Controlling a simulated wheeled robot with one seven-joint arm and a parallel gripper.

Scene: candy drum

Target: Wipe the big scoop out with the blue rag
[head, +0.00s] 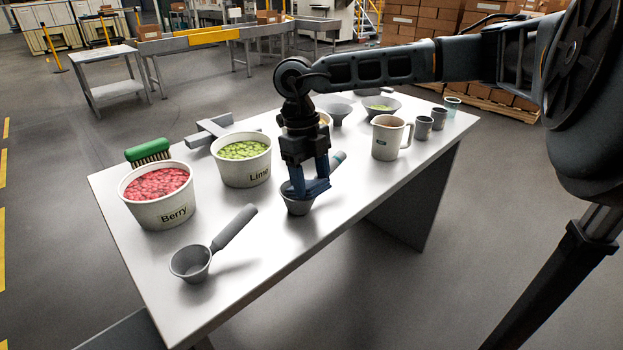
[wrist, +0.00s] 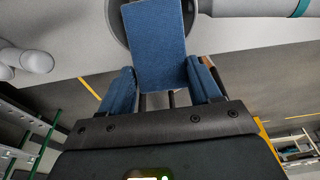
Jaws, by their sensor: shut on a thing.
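My gripper (head: 311,184) is shut on the blue rag (wrist: 157,45) and points down over a grey scoop (head: 297,207) near the table's middle. The rag hangs at or in the mouth of the scoop's bowl; I cannot tell whether it touches the inside. This scoop's handle, with a teal band, runs back right behind my gripper and shows at the top right of the wrist view (wrist: 255,8). A second grey scoop (head: 190,262) lies at the table's front left, its handle pointing back right, clear of my gripper. Which scoop is bigger is hard to tell.
On the metal table (head: 250,285) stand a Berry tub (head: 160,212), a Lime tub (head: 243,172), a green brush (head: 148,150), a beige jug (head: 388,140) and small grey cups (head: 424,128). More bowls (head: 380,106) stand at the back. The table's front strip is clear.

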